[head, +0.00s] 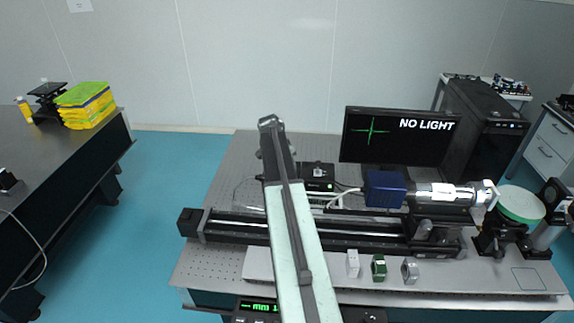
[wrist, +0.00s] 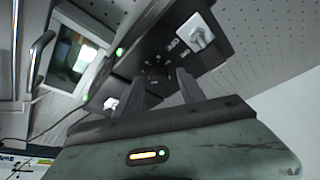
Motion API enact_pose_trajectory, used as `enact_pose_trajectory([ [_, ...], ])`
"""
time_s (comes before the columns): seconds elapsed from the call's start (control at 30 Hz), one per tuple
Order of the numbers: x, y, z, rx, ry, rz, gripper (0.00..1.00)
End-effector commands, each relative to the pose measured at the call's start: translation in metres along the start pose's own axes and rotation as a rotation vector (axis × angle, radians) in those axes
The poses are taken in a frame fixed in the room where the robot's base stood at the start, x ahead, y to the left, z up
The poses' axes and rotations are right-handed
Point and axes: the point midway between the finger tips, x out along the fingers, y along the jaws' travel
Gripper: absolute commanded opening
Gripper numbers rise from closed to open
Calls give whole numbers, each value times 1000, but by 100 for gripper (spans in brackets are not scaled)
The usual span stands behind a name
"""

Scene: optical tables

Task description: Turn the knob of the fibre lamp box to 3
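The fibre lamp box appears to be the black box (wrist: 222,52) in the wrist view, tilted in the picture, with a green light and a white fitting (wrist: 198,34) on it. A dark round dial with small pale marks, apparently the knob (wrist: 156,73), shows on it. Its setting is too small to read. My gripper (wrist: 161,80) has its two dark fingers apart, with the dial showing in the gap beyond them. Contact cannot be made out. In the head view the box seems to be the small black one (head: 318,184) right of my arm; my fingertips cannot be made out there.
A monitor (head: 400,138) reading "NO LIGHT" stands behind a blue box (head: 385,189) and a silver cylinder. A long black rail (head: 300,228) crosses the table in front of the lamp box. Small mounts (head: 379,267) stand nearer. A dark table (head: 60,165) is at left.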

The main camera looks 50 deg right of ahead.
Motion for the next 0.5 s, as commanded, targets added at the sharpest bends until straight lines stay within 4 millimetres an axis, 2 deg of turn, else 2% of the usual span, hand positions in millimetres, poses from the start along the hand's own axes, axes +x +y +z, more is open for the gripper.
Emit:
enact_pose_trajectory([
  [0.27, -8, 0, -1, -1, 1, 0, 47],
  [0.5, -49, 1, -3, -1, 1, 0, 47],
])
